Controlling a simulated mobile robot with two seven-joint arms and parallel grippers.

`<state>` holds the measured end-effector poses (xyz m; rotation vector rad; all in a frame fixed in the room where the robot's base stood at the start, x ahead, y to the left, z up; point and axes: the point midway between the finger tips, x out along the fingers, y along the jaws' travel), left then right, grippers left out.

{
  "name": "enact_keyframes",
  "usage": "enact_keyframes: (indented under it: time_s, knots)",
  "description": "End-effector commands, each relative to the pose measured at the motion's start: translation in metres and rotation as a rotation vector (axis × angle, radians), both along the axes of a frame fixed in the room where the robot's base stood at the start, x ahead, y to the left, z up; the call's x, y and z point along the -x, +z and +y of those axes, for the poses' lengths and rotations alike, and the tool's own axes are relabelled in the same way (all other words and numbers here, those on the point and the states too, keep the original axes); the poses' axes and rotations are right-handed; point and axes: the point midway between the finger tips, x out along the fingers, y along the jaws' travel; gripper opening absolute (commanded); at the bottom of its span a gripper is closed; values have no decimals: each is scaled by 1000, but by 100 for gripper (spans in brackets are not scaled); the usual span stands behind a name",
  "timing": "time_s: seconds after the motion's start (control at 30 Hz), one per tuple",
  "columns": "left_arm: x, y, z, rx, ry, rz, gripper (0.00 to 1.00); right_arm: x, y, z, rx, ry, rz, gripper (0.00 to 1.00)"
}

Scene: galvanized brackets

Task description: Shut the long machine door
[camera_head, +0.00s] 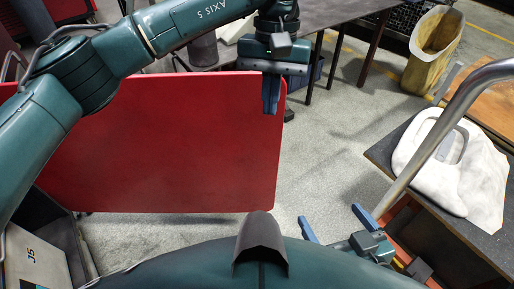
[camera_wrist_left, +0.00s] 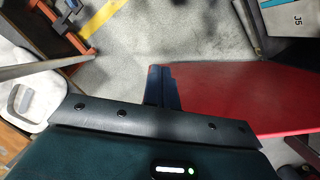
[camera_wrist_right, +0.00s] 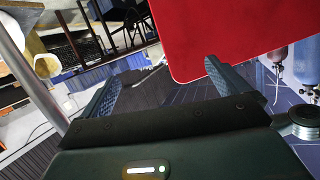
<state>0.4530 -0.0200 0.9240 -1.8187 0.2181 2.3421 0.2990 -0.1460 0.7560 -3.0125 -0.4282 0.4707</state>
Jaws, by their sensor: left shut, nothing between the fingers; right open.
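The long machine door is a large flat red panel (camera_head: 165,150) spanning the left and middle of the head view. It stands open to the room, with floor visible below and to its right. My left gripper (camera_head: 270,108) is shut and empty, fingers pointing down by the door's upper right corner. In the left wrist view the shut fingers (camera_wrist_left: 163,88) lie along the end edge of the red door (camera_wrist_left: 240,95); I cannot tell if they touch. My right gripper (camera_head: 335,222) is open and empty, low at the right. The door (camera_wrist_right: 230,30) also shows in the right wrist view beyond its fingers.
A bent metal rail (camera_head: 440,135) rises at the right, beside a dark table (camera_head: 385,150) with a white moulded piece (camera_head: 450,165). A yellowish bin (camera_head: 432,50) stands at the back right. A dark table (camera_head: 335,12) is behind. Grey floor (camera_head: 330,140) right of the door is clear.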

Motion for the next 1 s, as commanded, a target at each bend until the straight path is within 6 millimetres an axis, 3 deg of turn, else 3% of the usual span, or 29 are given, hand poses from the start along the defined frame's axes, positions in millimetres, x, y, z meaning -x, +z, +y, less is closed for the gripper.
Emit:
enact_keyframes:
  time_s: [0.17, 0.57, 0.8, 1.0]
  knots:
    - [2, -16, 4, -16, -10, -6, 0, 0, 0, 0, 0, -1, -4, 100]
    - [24, -98, 8, -11, -8, -3, 0, 1, 1, -1, 1, -2, -8, 100]
    - [52, -94, 15, -11, -9, -6, 0, 0, 1, 1, -2, 3, 10, 100]
    - [61, -94, 17, -12, -7, -6, 0, 1, -2, 2, -2, 5, 22, 100]
